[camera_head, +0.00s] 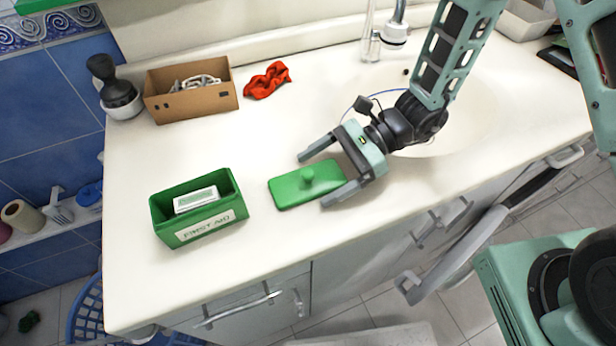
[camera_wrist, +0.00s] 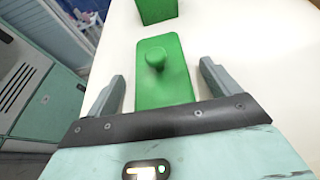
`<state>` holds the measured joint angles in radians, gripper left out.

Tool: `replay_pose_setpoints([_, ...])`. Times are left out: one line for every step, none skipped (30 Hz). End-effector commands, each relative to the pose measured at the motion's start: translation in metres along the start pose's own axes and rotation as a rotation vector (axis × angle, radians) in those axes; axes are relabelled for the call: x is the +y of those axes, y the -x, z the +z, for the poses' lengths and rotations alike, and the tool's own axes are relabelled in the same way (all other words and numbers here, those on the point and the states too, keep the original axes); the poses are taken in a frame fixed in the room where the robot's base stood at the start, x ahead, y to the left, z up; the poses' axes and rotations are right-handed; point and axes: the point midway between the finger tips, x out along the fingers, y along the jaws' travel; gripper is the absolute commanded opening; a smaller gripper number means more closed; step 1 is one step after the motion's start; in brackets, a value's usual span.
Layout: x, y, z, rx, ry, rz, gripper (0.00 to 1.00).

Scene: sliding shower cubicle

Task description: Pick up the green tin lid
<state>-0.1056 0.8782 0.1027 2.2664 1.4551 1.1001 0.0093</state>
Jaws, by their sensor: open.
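The green tin lid (camera_head: 305,184) lies flat on the white counter, with a round green knob on its top. My gripper (camera_head: 311,178) is open, its two fingers pointing left, one on the far side of the lid and one at its near right corner. In the wrist view the lid (camera_wrist: 165,75) lies ahead between my open fingers (camera_wrist: 163,78), with its knob between the fingertips. I cannot tell how high the fingers are above the counter. The green first aid tin (camera_head: 199,208) stands open to the left with a white box inside; its edge shows in the wrist view (camera_wrist: 157,10).
A cardboard box (camera_head: 190,103) with grey items stands at the back left, beside a dark-handled brush (camera_head: 117,87). A red cloth (camera_head: 267,80) lies near the wall. The sink (camera_head: 450,125) is under my arm. The counter's front edge is close to the lid.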

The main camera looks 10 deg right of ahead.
Motion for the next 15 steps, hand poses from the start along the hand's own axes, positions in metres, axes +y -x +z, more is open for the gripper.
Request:
replay_pose_setpoints([-0.0001,0.0002,0.0,0.0,0.0,0.0,0.88])
replay_pose_setpoints([-0.0001,0.0002,0.0,0.0,0.0,0.0,0.85])
replay_pose_setpoints([-0.0001,0.0003,0.0,0.0,0.0,0.0,0.74])
replay_pose_setpoints([-0.0001,0.0003,0.0,0.0,0.0,0.0,0.66])
replay_pose_setpoints([-0.0001,0.0003,0.0001,0.0,0.0,0.0,0.58])
replay_pose_setpoints([-0.0001,0.0004,0.0001,0.0,0.0,0.0,0.46])
replay_pose_setpoints([-0.0001,0.0004,0.0001,0.0,0.0,0.0,0.4])
replay_pose_setpoints([0.0,0.0004,0.0001,0.0,0.0,0.0,0.4])
replay_pose_setpoints([0.0,0.0004,0.0002,-0.001,0.001,0.0,0.4])
replay_pose_setpoints([-0.0001,0.0004,0.0002,-0.001,0.001,0.0,0.4])
replay_pose_setpoints([0.0,0.0005,0.0002,-0.001,0.001,0.0,0.4])
replay_pose_setpoints([0.0,0.0005,0.0002,-0.001,0.001,0.0,0.4])
replay_pose_setpoints([0.0,0.0005,0.0003,-0.001,0.001,0.0,0.4])
replay_pose_setpoints([-0.0001,0.0005,0.0003,-0.001,0.001,0.0,0.4])
replay_pose_setpoints([-0.0001,0.0006,0.0005,-0.001,0.001,0.0,0.4])
